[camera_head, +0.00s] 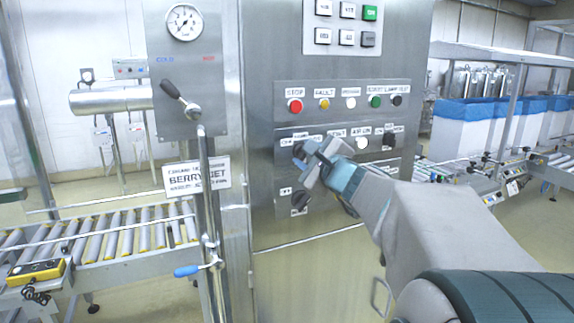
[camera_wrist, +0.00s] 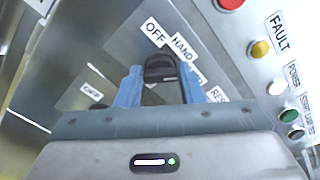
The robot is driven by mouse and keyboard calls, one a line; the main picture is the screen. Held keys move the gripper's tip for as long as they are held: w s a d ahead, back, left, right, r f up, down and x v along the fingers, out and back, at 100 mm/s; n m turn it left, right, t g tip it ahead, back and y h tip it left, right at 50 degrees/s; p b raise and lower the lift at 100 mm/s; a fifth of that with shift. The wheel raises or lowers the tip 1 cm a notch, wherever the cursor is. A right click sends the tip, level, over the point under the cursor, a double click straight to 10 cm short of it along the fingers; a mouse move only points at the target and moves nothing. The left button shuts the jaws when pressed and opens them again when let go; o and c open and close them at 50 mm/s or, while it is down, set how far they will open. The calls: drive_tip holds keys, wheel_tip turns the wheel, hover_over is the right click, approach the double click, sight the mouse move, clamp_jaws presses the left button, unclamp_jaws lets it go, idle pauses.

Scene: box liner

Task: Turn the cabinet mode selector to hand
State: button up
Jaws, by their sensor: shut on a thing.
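The cabinet mode selector (camera_wrist: 161,68) is a black knob between the blue fingertips of my gripper (camera_wrist: 158,88) in the wrist view. Labels OFF (camera_wrist: 154,33) and HAND (camera_wrist: 183,47) stand just beyond it, and another label is partly hidden behind the right finger. In the head view my gripper (camera_head: 311,160) is against the panel at the left of the lower control row, its fingers closed around the knob. The knob is mostly hidden there, and its pointer direction is hard to read.
A red stop button (camera_head: 295,106), a yellow fault button (camera_head: 323,104) and other buttons sit above. A lower black selector (camera_head: 300,200) is just below my gripper. A vertical pipe with a blue-handled valve (camera_head: 186,271) stands to the left. Roller conveyors flank the cabinet.

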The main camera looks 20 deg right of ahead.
drive_tip(key=n+b, duration=0.2)
drive_tip(key=b, duration=0.1)
drive_tip(key=f+n+b, duration=0.1)
drive_tip(key=b, duration=0.2)
drive_tip(key=shift+n+b, duration=0.4)
drive_tip(key=n+b, duration=0.3)
drive_tip(key=b, duration=0.1)
drive_tip(key=shift+a+r, duration=0.1)
drive_tip(key=shift+r, duration=0.05)
drive_tip(key=shift+r+n, duration=0.1)
drive_tip(key=shift+n, duration=0.2)
drive_tip(key=o, duration=1)
